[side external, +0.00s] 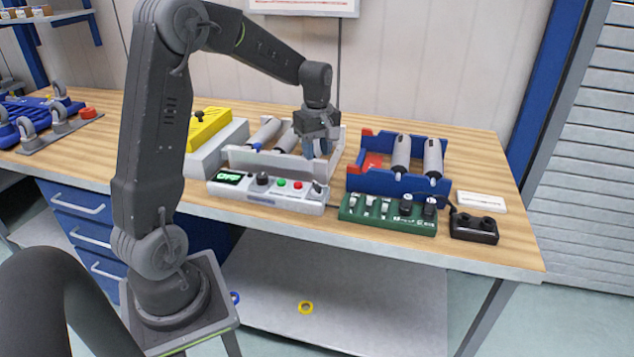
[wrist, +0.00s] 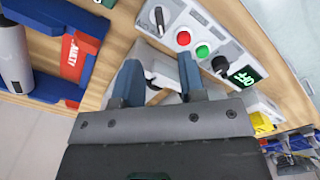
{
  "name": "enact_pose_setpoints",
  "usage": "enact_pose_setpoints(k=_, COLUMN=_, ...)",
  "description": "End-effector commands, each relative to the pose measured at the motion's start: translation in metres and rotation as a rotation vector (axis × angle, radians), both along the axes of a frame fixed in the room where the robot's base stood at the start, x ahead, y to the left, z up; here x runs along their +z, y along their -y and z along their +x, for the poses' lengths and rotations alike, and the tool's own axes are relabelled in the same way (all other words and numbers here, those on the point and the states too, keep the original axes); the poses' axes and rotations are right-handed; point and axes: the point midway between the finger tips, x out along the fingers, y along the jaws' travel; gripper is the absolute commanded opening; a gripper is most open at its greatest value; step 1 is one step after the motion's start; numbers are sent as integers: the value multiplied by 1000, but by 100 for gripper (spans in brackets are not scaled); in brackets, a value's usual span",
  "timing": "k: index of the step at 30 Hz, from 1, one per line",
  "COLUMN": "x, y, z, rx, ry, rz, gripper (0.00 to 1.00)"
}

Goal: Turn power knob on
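A light grey control panel (side external: 240,190) stands near the table's front edge. Its green-lit display (side external: 229,177) reads OFF, also in the wrist view (wrist: 243,76). Beside the display is a black knob (side external: 262,180), seen in the wrist view too (wrist: 219,64). A green button (side external: 281,183), a red button (side external: 298,186) and a grey switch-like knob (side external: 317,188) follow to the right. Which knob is the power knob I cannot tell. My gripper (side external: 317,150) points down behind the panel's right part, apart from its controls. Its blue-grey fingers (wrist: 158,74) are open with nothing gripped.
A white-walled roller unit (side external: 262,160) lies behind the panel, below my gripper. A blue roller unit (side external: 385,180) and a green switch board (side external: 365,212) stand to the right, with a black box (side external: 474,228) beyond. Bare wooden tabletop (side external: 480,160) is free at the far right.

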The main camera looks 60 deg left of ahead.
Motion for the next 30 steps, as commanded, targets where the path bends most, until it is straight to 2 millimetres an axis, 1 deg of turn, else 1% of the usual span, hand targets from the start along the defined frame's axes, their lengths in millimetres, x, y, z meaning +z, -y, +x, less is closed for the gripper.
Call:
enact_pose_setpoints(k=1, x=-12, y=1, z=-1, rx=-1, ry=-5, rz=-3, gripper=37)
enact_pose_setpoints(k=6, x=-48, y=1, z=-1, rx=-2, ry=-4, rz=-3, gripper=37)
enact_pose_setpoints(k=12, x=-80, y=1, z=0, rx=-3, ry=-2, rz=-1, gripper=37)
enact_pose_setpoints(k=15, x=-89, y=1, z=0, rx=-3, ry=-1, rz=-1, gripper=37)
enact_pose_setpoints(k=18, x=-95, y=1, z=0, rx=-3, ry=0, rz=0, gripper=37)
enact_pose_setpoints(k=27, x=-97, y=1, z=0, rx=-3, ry=1, rz=0, gripper=37)
enact_pose_setpoints(k=30, x=-96, y=1, z=0, rx=-3, ry=1, rz=0, gripper=29)
